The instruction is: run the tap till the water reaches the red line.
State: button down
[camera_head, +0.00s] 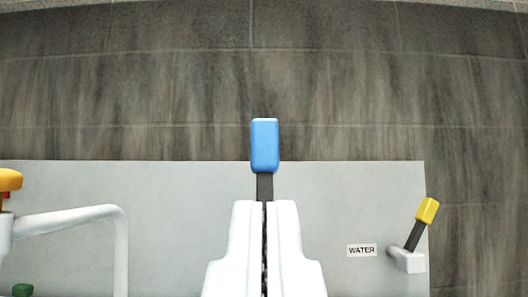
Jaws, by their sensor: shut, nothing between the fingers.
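My gripper (265,205) is at the bottom middle, its two white fingers shut together with nothing between them. A blue-tipped lever (265,145) on a dark stem shows just beyond the fingertips. The lower end of its stem is hidden behind them, and I cannot tell whether they touch. At the right, a yellow-tipped lever (427,210) leans up and right from a pale mount (408,260). A label reading WATER (362,250) is to the left of that mount. At the left, a white bent pipe (75,217) runs right and then down. No water, vessel or red line shows.
A light grey panel (170,200) lies behind these things, with dark streaked tiles (130,95) beyond it. An orange-yellow knob (9,180) is at the left edge. A green piece (22,290) is at the bottom left. The panel between pipe and gripper is bare.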

aim_at(264, 149)
jog(key=x, duration=0.7)
jog(key=w+f+x, duration=0.1)
jog(key=x, duration=0.3)
jog(key=shift+w, duration=0.1)
jog(key=shift+w+f, duration=0.15)
jog(key=shift+w, duration=0.75)
jog(key=shift+w+r+g, duration=0.25)
jog(key=shift+w+g, duration=0.4)
jog(key=shift+g, duration=0.05)
jog(key=shift+w, duration=1.05)
jog(key=shift+s+r, duration=0.1)
